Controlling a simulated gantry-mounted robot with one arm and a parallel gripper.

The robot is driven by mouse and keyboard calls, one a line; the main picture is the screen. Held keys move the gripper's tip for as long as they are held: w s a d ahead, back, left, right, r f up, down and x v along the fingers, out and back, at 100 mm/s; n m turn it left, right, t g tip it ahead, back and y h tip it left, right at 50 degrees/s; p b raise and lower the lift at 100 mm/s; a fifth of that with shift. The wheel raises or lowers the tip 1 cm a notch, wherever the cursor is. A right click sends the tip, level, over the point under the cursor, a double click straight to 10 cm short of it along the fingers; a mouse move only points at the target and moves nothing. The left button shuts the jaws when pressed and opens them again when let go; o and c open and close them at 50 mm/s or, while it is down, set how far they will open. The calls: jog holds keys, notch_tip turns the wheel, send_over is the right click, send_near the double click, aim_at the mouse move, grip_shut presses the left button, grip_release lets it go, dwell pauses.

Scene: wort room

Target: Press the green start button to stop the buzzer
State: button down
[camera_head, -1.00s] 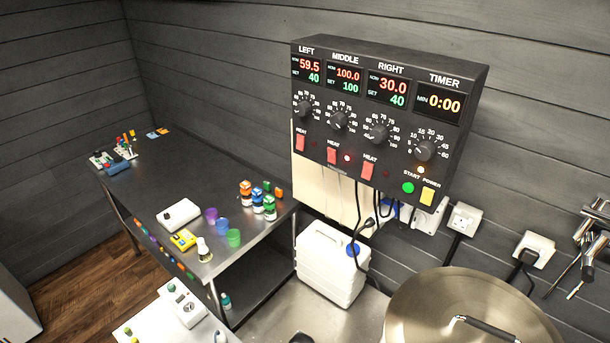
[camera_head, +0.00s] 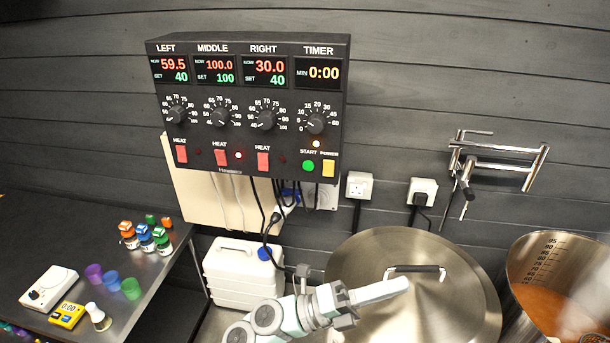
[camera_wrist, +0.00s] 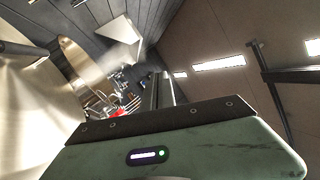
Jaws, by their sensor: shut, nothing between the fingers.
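The green start button (camera_head: 308,165) is on the lower right of the black control box (camera_head: 338,100) on the wall in the head view. It sits beside a yellow power switch (camera_head: 328,168) and below the timer knob (camera_head: 316,121). The timer display (camera_head: 322,73) reads 0:00, and an amber lamp glows above the buttons. My pale green arm reaches in low, in front of the steel lid, well below and apart from the button. In the wrist view, my gripper (camera_wrist: 163,80) is shut and empty. The button cannot be made out there. No separate buzzer shows.
A domed steel lid (camera_head: 350,250) with a dark handle is below the box. A pot of amber liquid (camera_head: 520,262) is at right, under a wall tap (camera_head: 500,165). Cables hang below the box. The space before the button looks clear.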

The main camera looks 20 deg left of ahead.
aim_at(308, 166)
jog(key=w+a+r+t+y+b, duration=0.1)
jog(key=w+a+r+t+y, duration=0.1)
jog(key=a, duration=0.5)
jog(key=w+a+r+t+y+b, duration=0.1)
jog(key=w+a+r+t+y, duration=0.1)
jog(key=a, duration=0.6)
jog(key=w+a+r+n+t+y+b, duration=0.1)
jog(key=w+a+r+y, duration=0.2)
jog(key=a+y, duration=0.2)
jog(key=a, duration=0.2)
jog(key=shift+a+r+t+y, duration=0.3)
jog(key=shift+r+t, duration=0.1)
jog(key=shift+w, duration=0.25)
jog(key=shift+w+a+b, duration=0.15)
jog(key=shift+w+a, duration=0.1)
jog(key=shift+w, duration=1.15)
jog(key=shift+w+a+b, duration=0.1)
jog(key=shift+w+a, duration=0.15)
jog(key=shift+w, duration=1.15)
jog(key=shift+w+a+b, duration=0.15)
jog(key=shift+w+a, duration=0.1)
jog(key=shift+w, duration=1.15)
jog(key=shift+w+a, duration=0.1)
jog(key=shift+w, duration=0.35)
